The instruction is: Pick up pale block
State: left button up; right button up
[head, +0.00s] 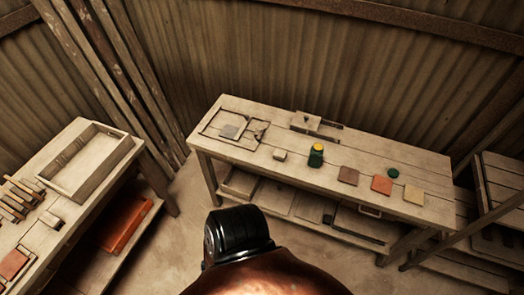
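A small pale block (279,155) lies on the long wooden table (258,112), left of the green bottle with a yellow cap (316,155). A second small pale block (50,219) lies on the left bench, beside the wooden-handled items. Neither of my grippers shows in the head view. A black and copper part of my own body rises at the bottom middle and hides some floor in front of the table.
The table also holds a framed panel (222,140), a press-like wooden fixture (314,124), brown (348,175), orange (381,184) and tan tiles (413,195), and a green disc (393,172). A wooden tray (70,190) sits on the left bench. Floor between benches is clear.

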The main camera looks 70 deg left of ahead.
aim_at(279, 155)
jog(key=u, duration=0.9)
jog(key=i, duration=0.75)
jog(key=u, duration=0.9)
